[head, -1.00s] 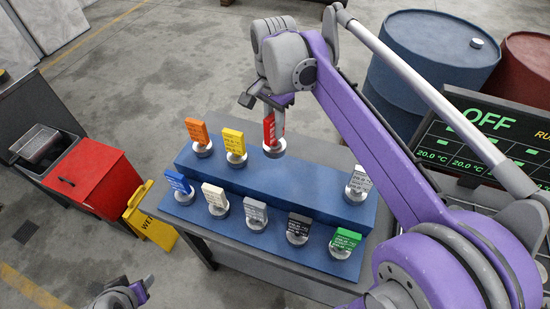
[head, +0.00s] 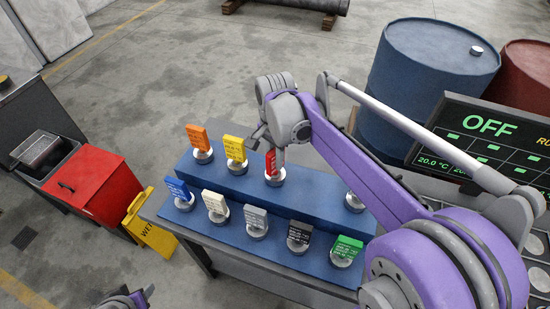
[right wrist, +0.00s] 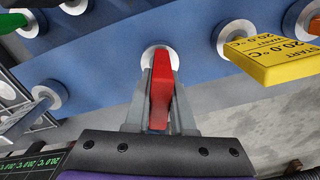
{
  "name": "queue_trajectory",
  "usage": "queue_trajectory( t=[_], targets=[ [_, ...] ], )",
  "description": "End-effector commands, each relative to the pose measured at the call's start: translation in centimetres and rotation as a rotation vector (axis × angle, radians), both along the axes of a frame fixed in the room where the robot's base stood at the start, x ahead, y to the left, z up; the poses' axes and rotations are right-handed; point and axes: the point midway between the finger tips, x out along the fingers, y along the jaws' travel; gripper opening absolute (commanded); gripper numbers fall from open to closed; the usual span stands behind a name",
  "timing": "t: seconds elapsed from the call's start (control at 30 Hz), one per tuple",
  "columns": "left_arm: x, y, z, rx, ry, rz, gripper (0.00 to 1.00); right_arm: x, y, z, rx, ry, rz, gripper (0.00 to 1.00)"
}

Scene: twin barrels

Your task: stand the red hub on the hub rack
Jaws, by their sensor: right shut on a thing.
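The red hub (head: 271,163) is an upright tag on a pale round foot. My right gripper (head: 272,152) is shut on it from above. Its foot is at the upper step of the blue stepped rack (head: 315,192), in line with the orange and yellow hubs; I cannot tell if it touches. In the right wrist view the red hub (right wrist: 161,85) is between the fingers of my right gripper (right wrist: 160,108), its foot over the blue surface. My left gripper (head: 125,300) shows only partly at the bottom edge.
The orange hub (head: 199,137) and yellow hub (head: 235,148) stand to the left on the upper step. Several hubs, including a green one (head: 346,248), line the lower step. My right arm partly hides a pale hub (head: 353,201) at the right.

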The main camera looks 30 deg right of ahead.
Motion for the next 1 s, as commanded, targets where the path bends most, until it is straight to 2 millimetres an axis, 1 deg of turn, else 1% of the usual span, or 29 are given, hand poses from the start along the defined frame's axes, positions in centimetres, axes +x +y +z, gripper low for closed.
queue_trajectory(
  t=[0.17,0.3,0.33,0.47,0.5,0.77,0.87,0.97,1.0],
  targets=[
    [0.0,0.0,0.0,0.0,0.0,0.0,0.5,0.0,0.0,0.1,0.0,0.0,0.0,0.0],
    [-0.1,0.0,-0.3,0.0,0.002,0.0,0.5,0.0,0.0,-0.3,0.0,0.0,0.0,0.0],
    [-0.1,0.0,-0.2,0.0,0.002,0.0,0.5,0.1,0.0,-0.3,0.0,0.0,0.0,0.28],
    [-0.1,0.0,-0.2,0.0,0.002,0.0,0.5,0.0,0.0,-0.2,0.0,0.0,0.0,0.51],
    [-0.1,0.0,-0.2,0.0,0.001,0.0,0.5,0.0,0.0,-0.2,0.0,0.0,0.0,0.52],
    [0.0,0.0,-0.1,0.0,0.001,0.0,0.5,0.0,0.0,-0.1,0.0,0.0,0.0,0.52],
    [0.1,0.0,0.1,0.0,-0.001,0.0,0.5,0.1,0.0,0.6,0.0,-0.001,0.0,0.52],
    [0.1,0.0,0.3,0.0,-0.002,0.0,0.5,0.1,0.0,2.0,0.0,0.0,0.0,0.52],
    [0.2,0.0,0.4,0.0,-0.003,0.0,0.5,0.1,0.0,2.8,0.0,-0.001,0.0,0.52]
  ],
)
